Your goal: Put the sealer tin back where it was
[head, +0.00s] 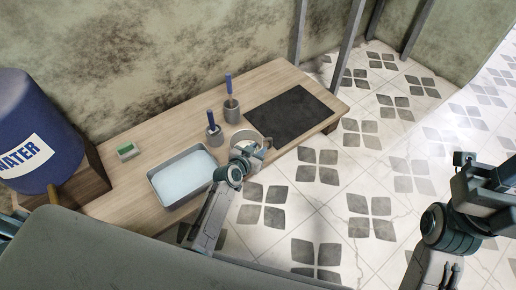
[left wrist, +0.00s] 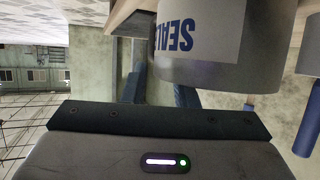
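The sealer tin (head: 245,138) is a grey, open-topped tin near the table's front edge, between the white-filled tray and the dark mat. In the left wrist view the tin (left wrist: 225,45) shows large and upside down, with blue lettering on a white label. My left gripper (head: 262,148) is at the tin's front right side. Its two dark fingers (left wrist: 160,92) are apart in the left wrist view, their tips partly hidden by the tin. I cannot tell whether they hold it. My right gripper (head: 485,178) is far right over the floor, away from the table; its fingers are unclear.
The wooden table (head: 130,205) carries a metal tray (head: 184,176), a green-and-white block (head: 128,151), two small pots with blue-handled tools (head: 214,132) (head: 231,108) and a dark mat (head: 291,116). A blue water barrel (head: 35,130) stands left. The mat is bare.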

